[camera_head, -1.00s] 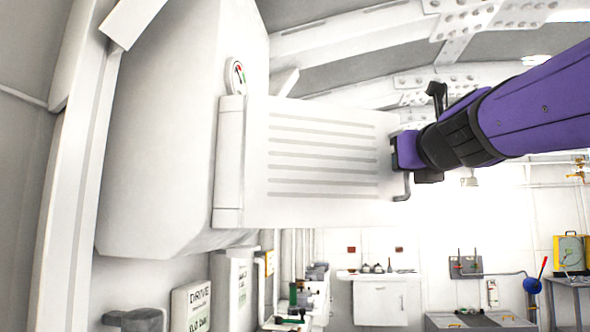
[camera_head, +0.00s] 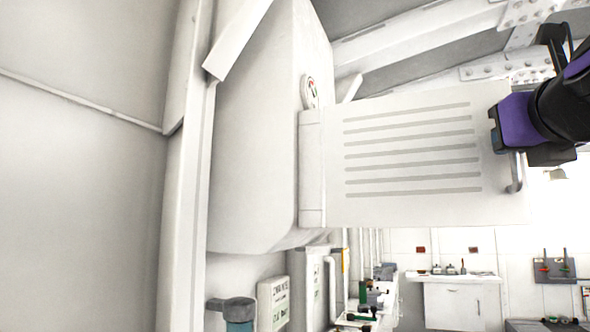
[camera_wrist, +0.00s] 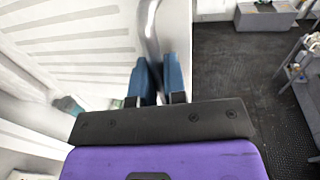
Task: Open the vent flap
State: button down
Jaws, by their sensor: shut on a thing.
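The vent flap (camera_head: 410,205) is a white slatted panel in the head view, hinged at its left edge on a large white duct housing (camera_head: 255,150). It stands swung out from the housing. A grey bar handle (camera_head: 515,175) is at its right edge. My gripper (camera_head: 497,130) is at that edge, and its fingertips are partly hidden there. In the wrist view, the blue fingers of my gripper (camera_wrist: 158,80) are shut on the handle (camera_wrist: 150,35), a curved metal bar. The slatted flap face (camera_wrist: 75,35) lies to the left of the fingers.
A white post (camera_head: 190,170) stands left of the housing. A white cabinet (camera_head: 462,303) and cluttered bench (camera_head: 370,305) are lower down at the back.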

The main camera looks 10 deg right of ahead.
jog(key=shift+s+a, duration=0.95)
jog(key=shift+a, duration=0.25)
jog(key=c, duration=1.2)
grip_release()
jog(key=shift+d, duration=0.1)
jog(key=shift+s+r, duration=0.1)
jog(key=v, duration=1)
jog(key=shift+s+d, duration=0.25)
jog(key=shift+d, duration=0.05)
jog(key=shift+f, duration=0.25)
